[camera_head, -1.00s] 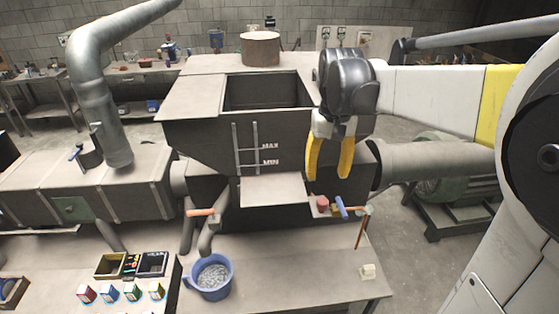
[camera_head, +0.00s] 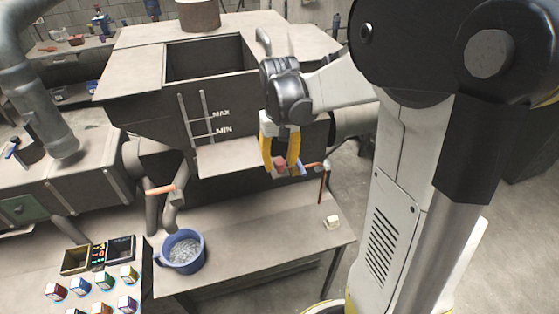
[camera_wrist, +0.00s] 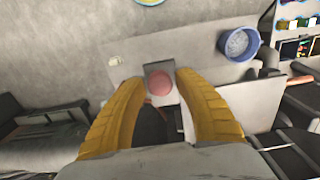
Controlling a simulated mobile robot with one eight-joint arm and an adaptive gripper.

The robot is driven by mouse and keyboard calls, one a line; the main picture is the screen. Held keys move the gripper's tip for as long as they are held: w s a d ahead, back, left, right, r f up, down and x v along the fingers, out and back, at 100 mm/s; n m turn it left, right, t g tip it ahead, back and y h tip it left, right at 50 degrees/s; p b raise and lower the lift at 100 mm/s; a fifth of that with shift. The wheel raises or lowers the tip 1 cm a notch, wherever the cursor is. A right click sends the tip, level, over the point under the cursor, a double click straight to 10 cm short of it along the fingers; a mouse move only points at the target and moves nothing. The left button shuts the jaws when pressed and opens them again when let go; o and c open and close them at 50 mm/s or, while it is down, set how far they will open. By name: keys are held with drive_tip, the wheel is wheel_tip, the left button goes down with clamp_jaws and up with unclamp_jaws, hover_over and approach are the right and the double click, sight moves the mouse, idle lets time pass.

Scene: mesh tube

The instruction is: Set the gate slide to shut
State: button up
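A red round knob (camera_head: 280,163) sits on the front of the grey hopper machine, below and right of the MIN mark. In the wrist view the red knob (camera_wrist: 160,82) stands on a small grey block (camera_wrist: 157,69). It looks like the handle of the gate slide, but the slide itself is mostly hidden, so its position cannot be told. My gripper (camera_head: 280,165), with yellow fingers, is at the knob. In the wrist view my gripper (camera_wrist: 158,78) is open, one finger on each side of the knob, with gaps visible between.
A light plate (camera_head: 225,157) juts from the hopper at left. The bench (camera_head: 270,235) below is mostly clear.

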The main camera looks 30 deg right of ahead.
clamp_jaws()
drive_tip(key=w+d+b, duration=0.3)
drive_tip(key=w, duration=0.7)
drive_tip(key=shift+r, duration=0.1)
drive_tip(key=shift+o, duration=1.5)
unclamp_jaws()
drive_tip(key=shift+o, duration=1.1)
drive_tip(key=shift+w, duration=0.2)
drive_tip(key=shift+s, duration=0.1)
